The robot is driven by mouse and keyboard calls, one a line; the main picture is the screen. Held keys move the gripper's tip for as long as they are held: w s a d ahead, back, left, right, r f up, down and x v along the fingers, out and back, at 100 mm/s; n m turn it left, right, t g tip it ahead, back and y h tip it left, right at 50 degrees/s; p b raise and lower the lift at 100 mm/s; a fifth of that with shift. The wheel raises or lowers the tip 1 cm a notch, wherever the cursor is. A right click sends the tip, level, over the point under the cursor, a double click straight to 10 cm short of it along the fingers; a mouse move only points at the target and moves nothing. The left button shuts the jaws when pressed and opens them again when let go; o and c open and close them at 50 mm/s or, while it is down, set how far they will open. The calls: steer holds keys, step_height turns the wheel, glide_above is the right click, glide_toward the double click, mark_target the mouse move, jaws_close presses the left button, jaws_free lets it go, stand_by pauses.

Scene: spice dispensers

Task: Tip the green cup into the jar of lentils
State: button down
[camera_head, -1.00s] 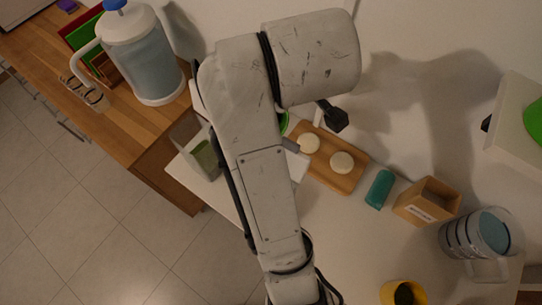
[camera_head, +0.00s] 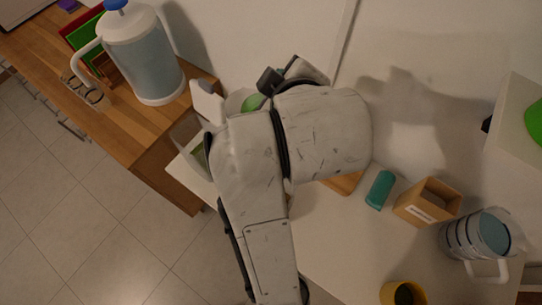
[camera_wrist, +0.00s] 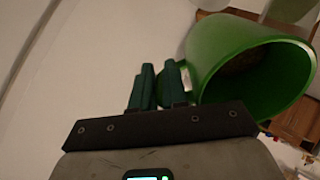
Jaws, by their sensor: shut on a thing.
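The green cup (camera_wrist: 230,50) fills the right of the wrist view, tilted on its side with its mouth facing right and toward the camera. Something brownish shows inside. My gripper (camera_wrist: 160,85) is shut on the cup's handle side; the grip point itself is partly hidden. In the head view a bit of the green cup (camera_head: 253,103) shows behind my arm, and the fingers are hidden. A clear container (camera_head: 186,132) with green contents stands left of my arm, partly covered. I cannot tell whether it is the lentil jar.
A large pitcher (camera_head: 147,60) with a blue lid stands on the wooden counter (camera_head: 120,130). On the white table are a teal block (camera_head: 380,189), a labelled wooden box (camera_head: 428,203), a glass jug (camera_head: 478,237) and a yellow cup (camera_head: 403,293). A wooden board (camera_head: 343,184) is mostly behind my arm.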

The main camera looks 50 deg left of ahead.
steer(key=shift+s+d+f+t+y+b, duration=0.1)
steer(key=shift+s+d+t+y+b, duration=0.2)
steer(key=shift+t+y+b, duration=0.4)
stand_by(0.4)
steer(key=shift+s+d+r+y+b, duration=0.2)
steer(key=shift+d+r+y+b, duration=0.5)
steer(key=shift+b, duration=1.2)
steer(key=shift+s+d+r+t+y+b, duration=0.3)
steer(key=shift+s+d+t+y+b, duration=0.4)
steer(key=shift+b, duration=0.7)
steer(key=shift+s+d+r+t+y+b, duration=0.2)
steer(key=shift+d+y+b, duration=0.2)
steer(key=shift+b, duration=0.4)
steer(key=shift+s+d+r+t+y+b, duration=0.1)
steer(key=shift+d+r+t+y+b, duration=0.2)
steer(key=shift+b, duration=0.5)
steer(key=shift+s+d+r+t+y+b, duration=0.1)
steer(key=shift+s+d+t+y+b, duration=0.3)
steer(key=shift+b, duration=0.75)
steer(key=shift+s+d+r+t+y+b, duration=0.15)
steer(key=shift+d+y+b, duration=0.4)
steer(key=shift+b, duration=0.65)
steer(key=shift+s+d+r+t+y+b, duration=0.1)
steer(key=shift+d+t+y+b, duration=0.15)
steer(key=shift+y+b, duration=0.65)
steer(key=shift+s+d+t+y+b, duration=0.3)
steer(key=shift+d+b, duration=0.2)
steer(key=shift+b, duration=0.7)
